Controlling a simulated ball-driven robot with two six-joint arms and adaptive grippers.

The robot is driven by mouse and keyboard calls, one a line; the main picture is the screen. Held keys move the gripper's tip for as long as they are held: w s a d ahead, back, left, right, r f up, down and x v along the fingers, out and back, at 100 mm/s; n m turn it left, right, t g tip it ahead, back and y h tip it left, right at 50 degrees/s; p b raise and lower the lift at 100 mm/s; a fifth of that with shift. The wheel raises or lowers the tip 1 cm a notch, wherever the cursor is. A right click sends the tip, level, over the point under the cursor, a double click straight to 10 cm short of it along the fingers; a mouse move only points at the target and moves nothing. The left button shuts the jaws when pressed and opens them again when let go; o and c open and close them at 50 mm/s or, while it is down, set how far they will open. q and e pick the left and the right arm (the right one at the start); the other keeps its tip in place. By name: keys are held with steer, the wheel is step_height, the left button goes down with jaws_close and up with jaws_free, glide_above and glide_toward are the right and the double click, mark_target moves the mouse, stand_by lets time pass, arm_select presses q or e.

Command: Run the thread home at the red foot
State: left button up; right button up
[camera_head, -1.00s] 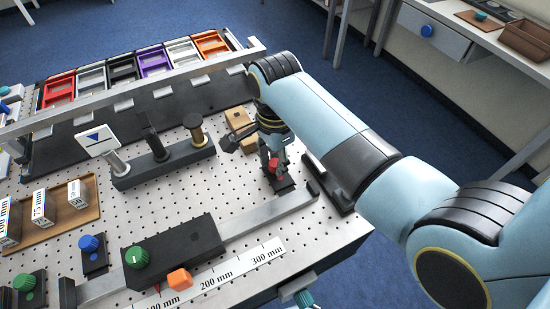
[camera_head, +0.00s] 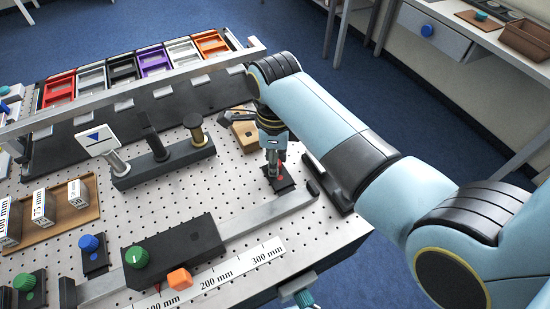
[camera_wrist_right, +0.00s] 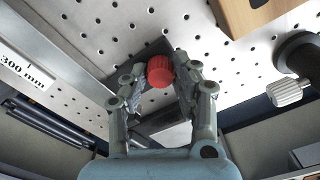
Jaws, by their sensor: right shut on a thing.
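The red foot has a ribbed red knob (camera_wrist_right: 160,71) over a small black plate (camera_wrist_right: 146,58) on the perforated table. In the head view the black plate (camera_head: 284,186) shows near the table's right edge, and the fingers mostly cover the knob. My right gripper (camera_head: 273,168) points down over the plate. In the wrist view its two fingertips (camera_wrist_right: 158,78) close on either side of the knob. The thread under the knob is hidden, so I cannot tell how deep it sits. My left gripper is not in view.
A grey rail (camera_head: 265,212) with a black slide block (camera_head: 180,250) runs just in front. A wooden block (camera_head: 244,136) stands behind the gripper. A black stand with posts (camera_head: 165,165) is to the left, with a blue knob (camera_head: 89,243) farther forward.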

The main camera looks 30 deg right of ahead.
steer(key=m, duration=0.3)
steer(key=shift+m, duration=0.4)
steer(key=m, duration=0.3)
steer(key=shift+m, duration=0.4)
steer(key=o, duration=1)
steer(key=shift+r, duration=0.1)
step_height(320, 180, up, 12)
steer(key=shift+f, duration=0.1)
steer(key=shift+s, duration=0.1)
